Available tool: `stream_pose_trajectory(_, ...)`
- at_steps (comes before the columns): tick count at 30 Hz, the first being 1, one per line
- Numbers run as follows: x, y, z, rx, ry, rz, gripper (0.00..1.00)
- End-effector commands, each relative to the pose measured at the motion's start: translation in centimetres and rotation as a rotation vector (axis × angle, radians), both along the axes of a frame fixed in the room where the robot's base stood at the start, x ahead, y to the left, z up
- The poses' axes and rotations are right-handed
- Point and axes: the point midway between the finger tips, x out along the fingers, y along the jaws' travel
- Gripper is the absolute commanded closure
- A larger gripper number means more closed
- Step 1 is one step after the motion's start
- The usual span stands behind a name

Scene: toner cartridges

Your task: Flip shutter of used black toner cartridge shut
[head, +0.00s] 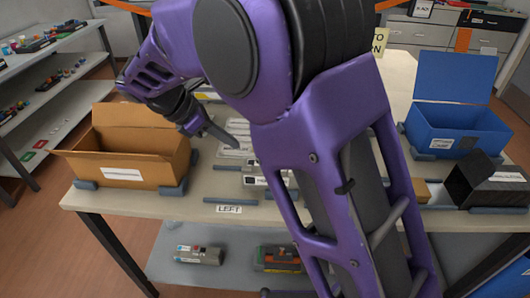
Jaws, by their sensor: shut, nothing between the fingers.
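My gripper (222,134) is in the head view, left of centre, its closed fingers pointing down and right over the table. Close to its tip lie pale grey pieces with white labels (237,151) and, nearer the front edge, another with a white-and-black label (262,181). I cannot tell which of these is the used black toner cartridge, and no shutter can be made out. My purple arm hides much of the table's middle. I cannot tell whether the fingertips touch anything.
An open cardboard box (134,150) stands left on the table (205,190), a blue bin (455,124) and a black box (487,184) right. A grey cartridge (198,254) and a dark one (278,260) lie on the lower shelf. A "LEFT" label (229,209) marks the front edge.

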Motion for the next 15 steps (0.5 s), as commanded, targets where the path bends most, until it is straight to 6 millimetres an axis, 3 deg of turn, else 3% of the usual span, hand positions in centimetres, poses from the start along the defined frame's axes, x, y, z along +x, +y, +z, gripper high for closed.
stream_pose_trajectory(5, 0.4, -1.0, -1.5, -0.001, 0.002, -0.002, 1.00)
stream_pose_trajectory(15, 2.3, -5.1, -7.0, -0.001, 0.002, -0.003, 1.00)
